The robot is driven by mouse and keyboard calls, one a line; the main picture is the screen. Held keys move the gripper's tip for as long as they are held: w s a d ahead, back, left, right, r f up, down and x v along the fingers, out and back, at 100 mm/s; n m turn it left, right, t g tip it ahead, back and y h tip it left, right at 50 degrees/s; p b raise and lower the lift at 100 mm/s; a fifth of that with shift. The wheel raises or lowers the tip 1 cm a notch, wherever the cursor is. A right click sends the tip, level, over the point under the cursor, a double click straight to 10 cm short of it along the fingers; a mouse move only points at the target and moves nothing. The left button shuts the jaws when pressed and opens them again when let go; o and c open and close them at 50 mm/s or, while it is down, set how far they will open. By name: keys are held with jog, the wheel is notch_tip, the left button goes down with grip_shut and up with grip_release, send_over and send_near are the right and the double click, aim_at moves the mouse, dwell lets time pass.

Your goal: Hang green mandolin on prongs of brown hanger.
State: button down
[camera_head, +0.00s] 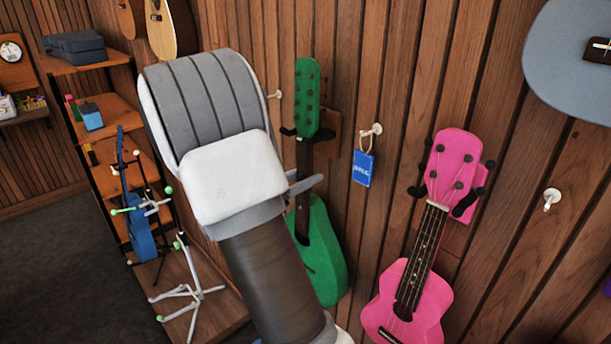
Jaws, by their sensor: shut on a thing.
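The green mandolin (321,252) is upright against the plank wall, with its green headstock (307,95) at the top and its dark neck below. The brown hanger (334,128) is on the wall behind the base of the headstock. Its black prongs show one on each side of the neck, just under the headstock. I cannot tell whether the mandolin's weight rests on them. A grey finger of my gripper (306,185) shows across the neck, below the prongs. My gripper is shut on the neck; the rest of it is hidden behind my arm.
A pink ukulele (416,297) hangs close on the right. A blue tag (363,169) hangs from a white hook between them. A blue instrument (140,230) and a white stand (187,292) are at the left, by a wooden shelf (90,59). A grey-blue instrument (565,70) is upper right.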

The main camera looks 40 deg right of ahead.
jog(key=shift+r, duration=0.15)
jog(key=shift+c, duration=1.8)
grip_release()
jog(key=shift+f, duration=0.2)
jog(key=shift+a+r, duration=0.1)
jog(key=shift+a, duration=0.35)
jog(key=shift+s+a, duration=0.1)
jog(key=shift+a, duration=0.45)
jog(key=shift+a, duration=0.1)
